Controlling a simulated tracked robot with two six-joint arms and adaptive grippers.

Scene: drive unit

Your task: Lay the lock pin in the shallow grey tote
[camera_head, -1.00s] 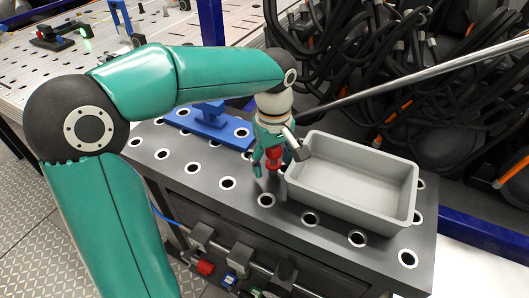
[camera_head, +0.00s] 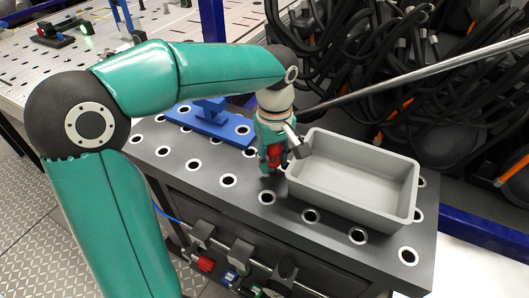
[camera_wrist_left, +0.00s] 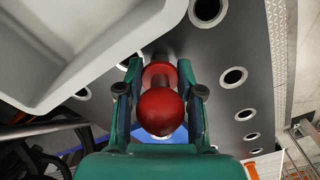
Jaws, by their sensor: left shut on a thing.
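The lock pin, a dark shaft with a rounded red knob (camera_wrist_left: 160,110), is between the two fingers of my left gripper (camera_wrist_left: 160,92) in the left wrist view. In the head view the red part of the pin (camera_head: 275,155) shows at the fingers of my left gripper (camera_head: 270,157). This gripper is shut on the pin, just left of the shallow grey tote (camera_head: 345,206) and near the bench top. The tote is empty and also shows at upper left in the wrist view (camera_wrist_left: 75,45). Whether the pin's lower end touches the bench is hidden. My right gripper is not in view.
The dark bench top (camera_head: 228,200) has rows of round white-rimmed holes. A blue fixture (camera_head: 210,120) stands behind the gripper. A grey bar (camera_head: 420,75) slants above the back of the tote. Black cables hang behind. Small clamps (camera_head: 240,252) line the bench's front.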

